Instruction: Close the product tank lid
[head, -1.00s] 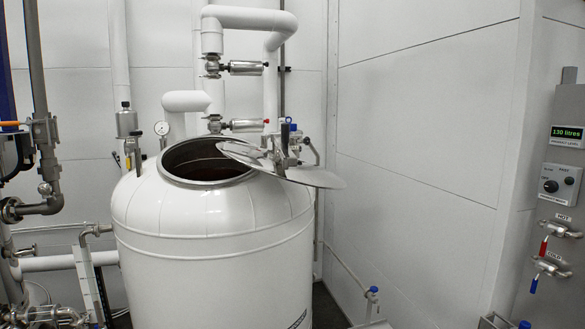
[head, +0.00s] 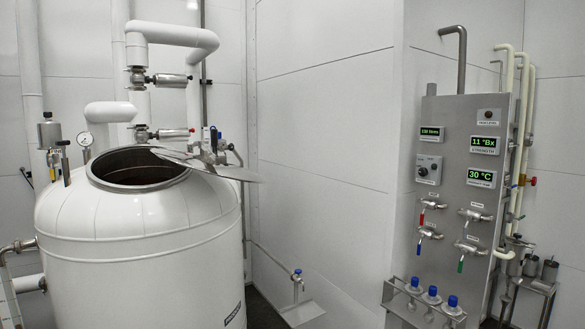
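The white product tank (head: 140,240) stands at the left of the head view. Its round top opening (head: 138,168) is uncovered and dark inside. The flat metal lid (head: 205,165) is swung aside to the right of the opening, lying over the tank's right shoulder and overlapping the opening's right edge slightly. Clamp and valve fittings (head: 212,145) stand by the lid and hide part of it. Neither of my grippers is in view.
A steel control panel (head: 465,180) with green displays and valves stands at the right. Below it a rack (head: 395,290) holds blue-capped bottles. White pipes (head: 172,35) rise behind the tank. A small tap (head: 297,280) stands between tank and panel.

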